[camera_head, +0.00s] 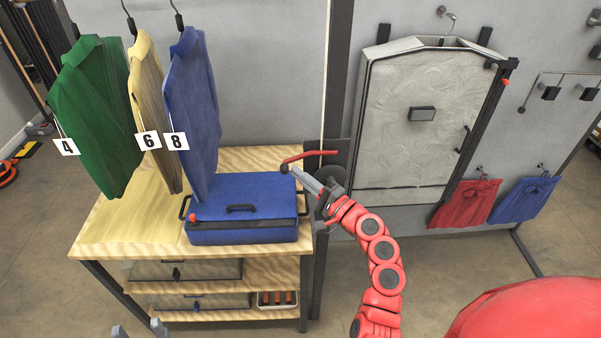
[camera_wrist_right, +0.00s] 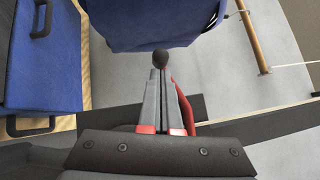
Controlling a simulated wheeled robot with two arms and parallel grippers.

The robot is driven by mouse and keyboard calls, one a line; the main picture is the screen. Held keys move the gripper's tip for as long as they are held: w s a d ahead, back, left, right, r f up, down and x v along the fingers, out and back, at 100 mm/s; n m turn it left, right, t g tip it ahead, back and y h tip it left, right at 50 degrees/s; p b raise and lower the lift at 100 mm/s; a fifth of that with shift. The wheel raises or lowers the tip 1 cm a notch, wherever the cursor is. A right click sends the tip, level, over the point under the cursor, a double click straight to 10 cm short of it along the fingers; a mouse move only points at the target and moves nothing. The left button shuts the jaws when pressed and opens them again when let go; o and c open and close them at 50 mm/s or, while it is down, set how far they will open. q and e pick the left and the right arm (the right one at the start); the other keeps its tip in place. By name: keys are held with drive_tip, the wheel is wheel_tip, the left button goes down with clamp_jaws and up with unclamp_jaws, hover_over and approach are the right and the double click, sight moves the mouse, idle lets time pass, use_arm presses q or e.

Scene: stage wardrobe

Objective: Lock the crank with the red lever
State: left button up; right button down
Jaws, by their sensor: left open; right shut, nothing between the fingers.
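The red lever (camera_head: 318,153) is a bent red bar beside the dark post; it also shows right of the fingers in the right wrist view (camera_wrist_right: 181,100). A black knob (camera_wrist_right: 160,58) appears at its near end. The crank seems to be the grey disc (camera_head: 331,174) on the post, mostly hidden behind my right gripper. My right gripper (camera_head: 292,171) is shut and empty, its tips right at the knob; whether they touch it I cannot tell. My left gripper (camera_head: 140,330) is open and empty at the bottom edge, only its fingertips showing.
A wooden table (camera_head: 120,228) holds a blue case (camera_head: 245,215). Green (camera_head: 95,110), yellow (camera_head: 150,100) and blue (camera_head: 190,100) garments hang above it, tagged 4, 6 and 8.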

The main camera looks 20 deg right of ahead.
drive_tip(key=shift+a+m+t+b, duration=0.1)
drive_tip(key=shift+m+t+b, duration=0.2)
drive_tip(key=shift+b, duration=0.3)
